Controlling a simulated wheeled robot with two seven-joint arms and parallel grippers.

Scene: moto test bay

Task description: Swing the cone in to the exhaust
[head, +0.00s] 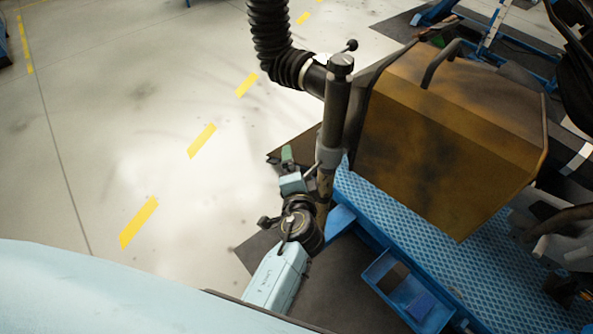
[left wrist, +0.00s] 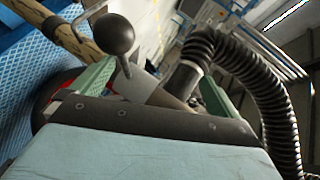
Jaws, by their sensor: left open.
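The cone (head: 440,140) looks like a large brown, boxy hood with a dark handle on top, at the right of the head view. A black ribbed hose (head: 268,35) joins it through an elbow, and the hose also shows in the left wrist view (left wrist: 265,75). My left gripper (head: 288,158) is beside the upright post (head: 337,105), left of the cone. In the left wrist view its green fingers (left wrist: 155,92) are apart, with a black ball knob (left wrist: 113,35) on a thin rod showing between them. I cannot tell whether they touch it. The exhaust is not clearly visible.
A blue textured platform (head: 365,205) with a blue frame lies under the cone. Dark machine parts (head: 570,215) stand at the right edge. The pale floor (head: 120,120) at the left, with yellow dashes, is clear.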

